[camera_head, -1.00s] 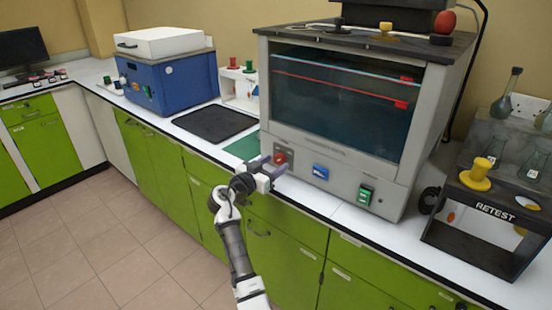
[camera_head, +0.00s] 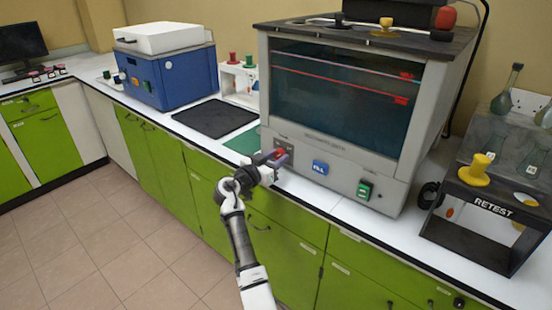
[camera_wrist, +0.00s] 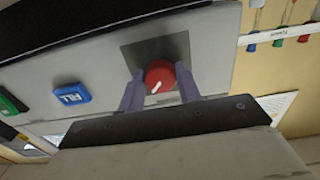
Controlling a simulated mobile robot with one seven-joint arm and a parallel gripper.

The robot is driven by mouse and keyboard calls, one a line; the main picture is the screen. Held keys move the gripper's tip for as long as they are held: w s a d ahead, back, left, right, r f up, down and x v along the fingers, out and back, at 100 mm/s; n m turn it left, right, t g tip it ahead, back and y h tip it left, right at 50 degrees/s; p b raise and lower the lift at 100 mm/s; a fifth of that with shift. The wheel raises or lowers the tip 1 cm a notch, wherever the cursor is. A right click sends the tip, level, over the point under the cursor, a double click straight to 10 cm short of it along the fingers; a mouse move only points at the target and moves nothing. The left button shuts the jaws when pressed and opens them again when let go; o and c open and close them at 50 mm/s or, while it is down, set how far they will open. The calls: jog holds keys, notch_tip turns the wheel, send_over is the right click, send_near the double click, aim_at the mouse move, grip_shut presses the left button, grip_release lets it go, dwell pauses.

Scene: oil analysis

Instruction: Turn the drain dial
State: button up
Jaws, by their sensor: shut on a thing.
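The drain dial is a red round knob (camera_wrist: 160,76) with a white pointer mark, on a dark square plate on the front panel of the grey glass-fronted machine (camera_head: 300,171). In the wrist view my gripper (camera_wrist: 160,88) has one purple-grey finger on each side of the knob, shut on it. The white mark points to the lower left in that view. In the head view my gripper (camera_head: 275,158) reaches the panel's left end and covers part of the red dial (camera_head: 279,153).
A blue FILL button (camera_head: 320,167) and a green switch (camera_head: 364,190) sit right of the dial on the same panel. A black RETEST stand (camera_head: 470,245) stands at the right. A dark mat (camera_head: 215,118) and blue machine (camera_head: 170,75) are at the left.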

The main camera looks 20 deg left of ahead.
jog(key=shift+n, duration=0.3)
jog(key=n+b, duration=0.2)
jog(key=n, duration=0.1)
jog(key=shift+n, duration=0.3)
jog(key=n, duration=0.4)
jog(key=shift+n, duration=0.3)
jog(key=n+p, duration=0.1)
jog(key=n, duration=0.1)
jog(key=n+p, duration=0.1)
jog(key=n, duration=0.2)
jog(key=shift+d+r, duration=0.1)
jog(key=shift+r, duration=0.1)
jog(key=shift+f+n+p, duration=0.1)
jog(key=shift+n+p, duration=0.85)
jog(key=shift+n, duration=1.05)
jog(key=o, duration=1)
jog(key=shift+c, duration=0.2)
